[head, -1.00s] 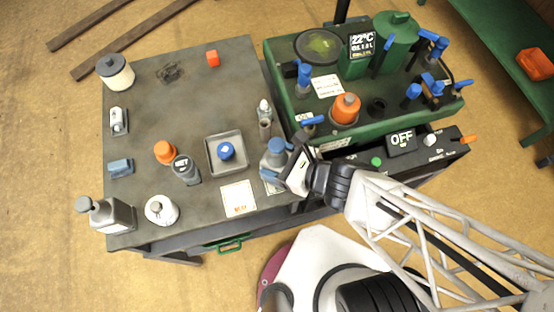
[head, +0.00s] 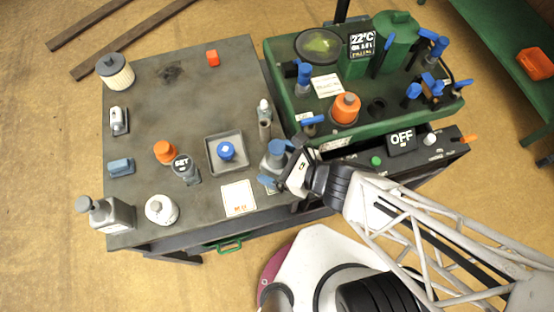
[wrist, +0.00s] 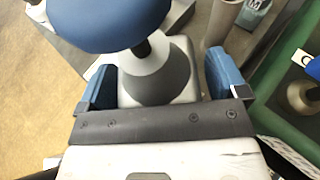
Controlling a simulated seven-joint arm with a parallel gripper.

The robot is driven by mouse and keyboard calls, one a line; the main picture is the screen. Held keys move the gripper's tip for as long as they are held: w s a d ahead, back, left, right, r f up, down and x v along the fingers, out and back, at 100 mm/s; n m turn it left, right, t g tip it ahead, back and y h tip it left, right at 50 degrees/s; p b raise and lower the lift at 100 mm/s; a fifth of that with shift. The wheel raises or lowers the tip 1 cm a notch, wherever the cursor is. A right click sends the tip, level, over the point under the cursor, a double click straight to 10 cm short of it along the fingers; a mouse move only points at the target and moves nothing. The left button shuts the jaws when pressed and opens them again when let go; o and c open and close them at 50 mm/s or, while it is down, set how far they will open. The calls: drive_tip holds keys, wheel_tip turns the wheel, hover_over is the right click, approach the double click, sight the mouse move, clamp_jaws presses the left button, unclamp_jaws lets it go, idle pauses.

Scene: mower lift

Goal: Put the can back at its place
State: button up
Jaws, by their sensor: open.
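A grey can (head: 273,161) with a blue top stands near the right edge of the dark workbench (head: 215,100). In the wrist view its round blue top (wrist: 108,20), dark neck and grey flared body (wrist: 160,78) are close in front of me. My gripper (head: 279,164) is around the can from the lower right. In the wrist view the blue fingers of my gripper (wrist: 160,80) are open, one on each side of the body, with gaps visible. The can looks upright. Its base is partly hidden.
A square tray (head: 211,170) with a blue-capped item and a white card (head: 238,198) lie to the left. A small bottle (head: 264,106) stands behind the can. The green machine (head: 300,118) is close on the right. The bench's back middle is clear.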

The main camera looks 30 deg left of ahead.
drive_tip(key=shift+r, duration=0.2)
drive_tip(key=shift+d+r, duration=0.2)
drive_tip(key=shift+d, duration=0.3)
drive_tip(key=v, duration=1)
drive_tip(key=shift+d, duration=0.4)
idle(0.6)
drive_tip(key=shift+r, duration=0.1)
drive_tip(key=shift+d+r, duration=0.1)
idle(0.9)
drive_tip(key=w+d+r+n+t+h, duration=0.1)
drive_tip(key=w+d+r+n+h, duration=0.4)
drive_tip(key=d+r+n, duration=0.4)
drive_tip(key=w+d+r+n+t+h, duration=0.1)
drive_tip(key=w+d+r+n+h, duration=0.5)
drive_tip(key=d+r, duration=0.5)
drive_tip(key=d+n+h, duration=0.1)
drive_tip(key=n+h, duration=0.1)
drive_tip(key=shift+d+r+n+t+h, duration=0.3)
drive_tip(key=shift+d+r+n, duration=0.05)
drive_tip(key=shift+d+n, duration=0.05)
